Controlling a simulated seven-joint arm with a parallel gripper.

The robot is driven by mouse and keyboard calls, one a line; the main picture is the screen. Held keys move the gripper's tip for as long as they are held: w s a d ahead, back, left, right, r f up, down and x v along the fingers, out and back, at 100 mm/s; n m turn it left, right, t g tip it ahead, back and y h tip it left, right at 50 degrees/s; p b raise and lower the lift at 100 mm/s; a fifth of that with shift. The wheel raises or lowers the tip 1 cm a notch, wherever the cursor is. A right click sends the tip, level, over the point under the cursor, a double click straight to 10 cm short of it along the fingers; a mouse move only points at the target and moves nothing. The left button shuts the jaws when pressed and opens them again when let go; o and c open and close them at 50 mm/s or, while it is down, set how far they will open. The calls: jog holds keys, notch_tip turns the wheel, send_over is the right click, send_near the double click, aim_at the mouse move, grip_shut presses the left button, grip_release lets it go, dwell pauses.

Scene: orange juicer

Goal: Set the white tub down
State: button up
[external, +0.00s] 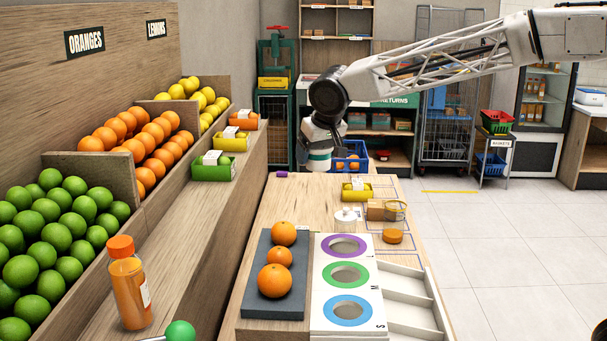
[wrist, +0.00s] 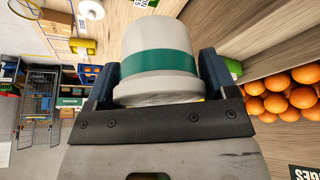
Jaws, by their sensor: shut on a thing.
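The white tub (wrist: 158,40) with a green band fills the top middle of the wrist view. My gripper (wrist: 160,75) is shut on it, with a dark finger on each side. In the external view the tub (external: 319,164) hangs below my gripper (external: 320,148) at the far end of the wooden table (external: 290,200). It looks upright there. I cannot tell whether its bottom touches anything.
A purple item (external: 282,174) lies near the table's far left edge. A yellow holder (external: 357,191), a small white lidded pot (external: 346,216) and an orange-brown jar (external: 392,236) stand nearer. Oranges lie on a dark board (external: 262,306). The produce shelf (external: 208,208) rises on the left.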

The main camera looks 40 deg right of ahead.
jog(key=s+d+m+h, duration=0.1)
jog(key=s+d, duration=0.1)
jog(key=d, duration=1)
jog(key=s+d+m, duration=0.1)
jog(key=s+d, duration=0.2)
jog(key=d, duration=1)
notch_tip(320, 180, down, 25)
jog(key=shift+w+a+f, duration=0.1)
jog(key=shift+f, duration=0.05)
jog(key=shift+f, duration=3.05)
jog(key=shift+f, duration=1.9)
jog(key=shift+f, duration=0.1)
